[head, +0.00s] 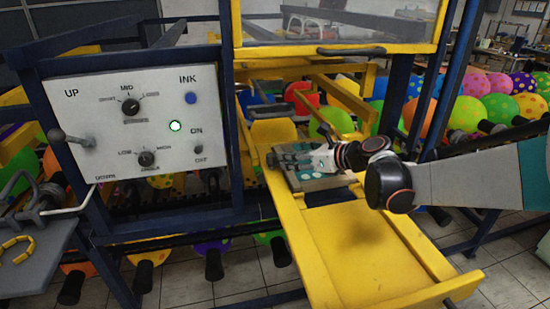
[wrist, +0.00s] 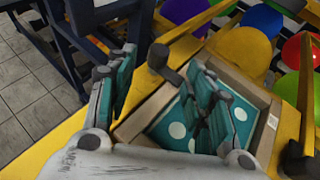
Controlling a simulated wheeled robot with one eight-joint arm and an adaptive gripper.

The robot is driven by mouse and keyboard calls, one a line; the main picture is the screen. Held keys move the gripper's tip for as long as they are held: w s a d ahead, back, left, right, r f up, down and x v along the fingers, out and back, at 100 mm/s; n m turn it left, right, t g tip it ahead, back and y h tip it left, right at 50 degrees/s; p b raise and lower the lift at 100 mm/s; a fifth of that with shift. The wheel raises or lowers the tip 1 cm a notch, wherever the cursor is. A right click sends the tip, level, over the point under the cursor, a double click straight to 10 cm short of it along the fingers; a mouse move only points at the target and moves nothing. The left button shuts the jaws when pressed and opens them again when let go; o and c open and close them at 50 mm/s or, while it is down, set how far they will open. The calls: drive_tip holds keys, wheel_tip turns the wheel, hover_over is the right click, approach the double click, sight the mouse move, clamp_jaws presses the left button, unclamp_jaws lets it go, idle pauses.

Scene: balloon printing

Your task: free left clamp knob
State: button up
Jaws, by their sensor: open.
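A dark clamp knob (wrist: 158,56) on a short stem shows in the wrist view at the corner of a printing plate frame (wrist: 150,112). It lies beyond and between my gripper's fingertips, and I cannot tell whether either finger touches it. The frame holds a teal plate with white dots (wrist: 178,130). My gripper (wrist: 165,78) is open, with one teal-padded finger left of the knob and the other over the plate. In the head view my gripper (head: 282,160) is low over the plate frame (head: 320,183), pointing left, and hides much of it. The knob is hard to make out there.
The yellow tray (head: 350,250) with raised side rails extends in front of the plate. A control panel (head: 137,125) with knobs and a lever stands at left. A yellow-framed window (head: 330,30) is above. Dotted balloons (head: 500,110) line the back.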

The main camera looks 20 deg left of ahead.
sight(273, 156)
drive_tip(key=b+x, duration=0.1)
drive_tip(key=x, duration=0.7)
drive_tip(key=shift+a+f, duration=0.15)
drive_tip(key=shift+a, duration=0.1)
drive_tip(key=shift+c, duration=0.6)
drive_tip(key=c, duration=0.9)
